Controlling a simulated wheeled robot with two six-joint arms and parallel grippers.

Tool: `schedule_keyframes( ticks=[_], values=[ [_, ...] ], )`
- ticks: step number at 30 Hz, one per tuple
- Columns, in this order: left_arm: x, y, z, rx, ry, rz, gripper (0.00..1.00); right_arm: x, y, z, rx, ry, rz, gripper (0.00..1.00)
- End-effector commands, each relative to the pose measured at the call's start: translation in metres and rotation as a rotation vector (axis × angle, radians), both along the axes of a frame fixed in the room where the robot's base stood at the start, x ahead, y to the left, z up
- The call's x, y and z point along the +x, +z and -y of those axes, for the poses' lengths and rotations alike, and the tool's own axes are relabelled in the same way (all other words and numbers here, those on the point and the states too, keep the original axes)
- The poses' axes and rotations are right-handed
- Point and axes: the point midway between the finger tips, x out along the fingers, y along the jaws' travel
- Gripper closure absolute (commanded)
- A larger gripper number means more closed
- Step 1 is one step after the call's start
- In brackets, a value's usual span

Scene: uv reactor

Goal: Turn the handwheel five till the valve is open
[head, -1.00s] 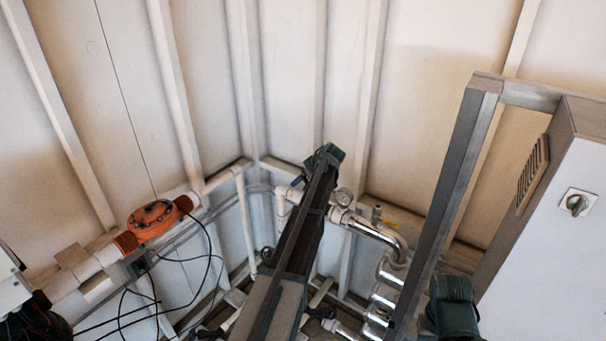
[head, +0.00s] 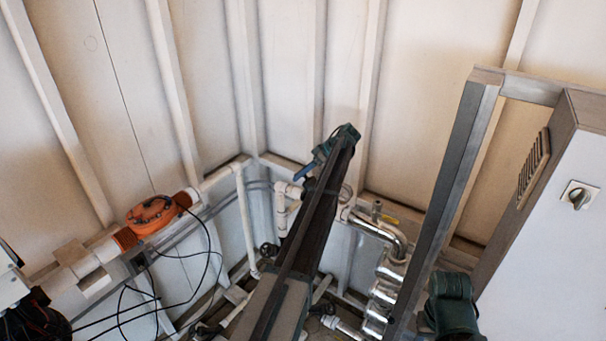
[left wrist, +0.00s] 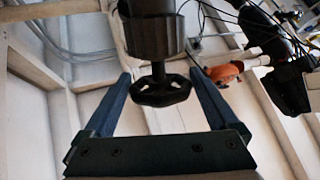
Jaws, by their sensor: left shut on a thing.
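A black handwheel (left wrist: 160,90) hangs under a dark valve body (left wrist: 152,35) in the left wrist view. Its rim lies between the two blue fingers of my left gripper (left wrist: 160,78), one on each side. The gripper is shut on the handwheel. In the head view, my left gripper (head: 304,170) shows as a blue finger beside the end of my arm, at the white piping in the corner. My arm covers much of the valve there, and no number on the wheel can be read.
An orange fitting (head: 152,213) sits on the white pipe at left, with loose black cables (head: 208,260) below it. Shiny metal pipes (head: 392,270) stand right of my arm. A grey post (head: 450,200) and a cabinet (head: 545,240) stand at right.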

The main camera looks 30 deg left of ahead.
Motion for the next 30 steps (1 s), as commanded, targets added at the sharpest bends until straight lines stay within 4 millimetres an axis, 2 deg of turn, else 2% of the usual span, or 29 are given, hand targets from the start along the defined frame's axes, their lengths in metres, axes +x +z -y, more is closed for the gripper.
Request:
schedule_keyframes(
  ticks=[14,15,25,30],
  values=[
    [-0.002,-0.001,0.002,-0.008,0.011,-0.009,0.62,0.000,-0.001,0.000,0.000,0.000,0.000,0.50],
    [-0.002,-0.001,0.002,-0.008,0.011,-0.010,0.02,0.000,-0.001,0.000,0.000,0.000,0.000,0.50],
    [-0.001,0.001,0.001,-0.003,0.010,-0.009,0.00,0.000,0.001,0.000,0.000,0.000,0.000,0.50],
    [-0.001,0.010,0.001,-0.003,0.009,-0.008,0.00,0.000,0.010,0.000,0.000,-0.001,0.000,0.50]
  ],
)
